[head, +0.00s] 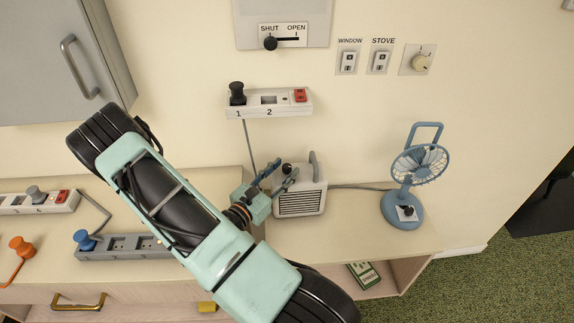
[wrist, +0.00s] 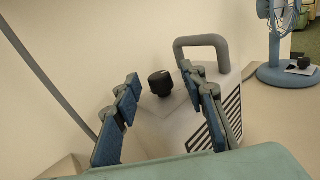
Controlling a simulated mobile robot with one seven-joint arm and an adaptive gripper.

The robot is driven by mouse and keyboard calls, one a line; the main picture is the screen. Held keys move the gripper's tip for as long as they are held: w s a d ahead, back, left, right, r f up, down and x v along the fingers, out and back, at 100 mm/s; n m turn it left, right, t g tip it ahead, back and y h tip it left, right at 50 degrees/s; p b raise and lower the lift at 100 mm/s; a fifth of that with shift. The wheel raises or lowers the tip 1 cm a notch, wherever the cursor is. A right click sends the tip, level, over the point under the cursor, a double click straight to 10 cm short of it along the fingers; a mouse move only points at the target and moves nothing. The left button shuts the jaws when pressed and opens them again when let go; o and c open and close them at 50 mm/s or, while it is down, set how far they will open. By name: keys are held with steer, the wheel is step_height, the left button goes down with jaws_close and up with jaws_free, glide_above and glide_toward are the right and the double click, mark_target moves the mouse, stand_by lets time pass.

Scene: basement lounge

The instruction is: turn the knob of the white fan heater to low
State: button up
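The white fan heater (head: 301,203) stands on the counter against the wall, with a dark front grille and a grey handle. Its black knob (wrist: 160,84) is on the top face, left of the handle (wrist: 203,42) in the wrist view. A small light mark shows on the knob's top, but I cannot read its setting. My gripper (wrist: 160,75) is open, its blue-padded fingers on either side of the knob in the wrist view. Gaps show between the knob and both fingers there. In the head view my gripper (head: 284,170) is at the heater's upper left, partly covering it.
A blue desk fan (head: 412,180) stands right of the heater. A wall power strip (head: 270,112) with a black plug is above, its cord hanging behind my gripper. More power strips (head: 120,247) lie at left. Counter between heater and fan is clear except a cord.

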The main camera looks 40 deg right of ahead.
steer(key=shift+w+d, duration=0.25)
steer(key=shift+d, duration=0.8)
jaws_close()
